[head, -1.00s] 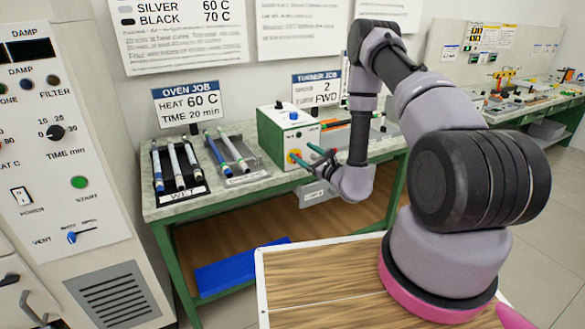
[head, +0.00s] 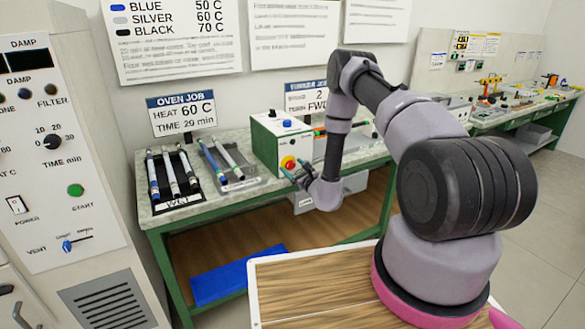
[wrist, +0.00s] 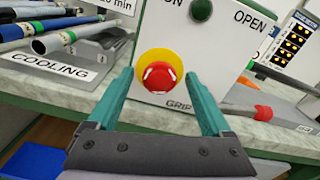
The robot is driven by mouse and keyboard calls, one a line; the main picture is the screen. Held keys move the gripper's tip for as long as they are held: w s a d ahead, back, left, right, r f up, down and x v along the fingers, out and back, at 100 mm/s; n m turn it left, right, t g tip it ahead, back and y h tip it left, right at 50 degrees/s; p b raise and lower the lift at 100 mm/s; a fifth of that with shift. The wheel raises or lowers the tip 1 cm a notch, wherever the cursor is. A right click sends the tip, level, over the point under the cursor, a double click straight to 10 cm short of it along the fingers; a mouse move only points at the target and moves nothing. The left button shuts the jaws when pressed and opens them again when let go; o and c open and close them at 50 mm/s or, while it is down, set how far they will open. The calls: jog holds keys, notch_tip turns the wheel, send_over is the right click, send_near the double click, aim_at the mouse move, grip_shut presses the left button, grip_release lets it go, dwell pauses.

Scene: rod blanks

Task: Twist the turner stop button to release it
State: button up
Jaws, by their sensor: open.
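The turner stop button (wrist: 160,78) is a red mushroom knob with white marks on a yellow disc, on the white front face of the turner box. In the head view the button (head: 289,163) shows on the box (head: 267,145), which stands on the bench. My gripper (wrist: 160,88) is open and empty. In the wrist view its two teal fingers appear to either side of the button, with the knob between them in the picture. In the head view the gripper (head: 294,174) is just in front of the box face; contact with the button cannot be told.
A rack of rods marked WET (head: 174,203) and a cooling rack (head: 240,184) stand left of the box.

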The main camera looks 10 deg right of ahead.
jog(key=shift+w, duration=0.3)
grip_shut()
jog(key=shift+m, duration=0.4)
jog(key=m, duration=0.2)
jog(key=shift+m, duration=0.3)
jog(key=shift+r+m, duration=0.1)
jog(key=shift+m, duration=2.1)
jog(key=shift+w, duration=0.1)
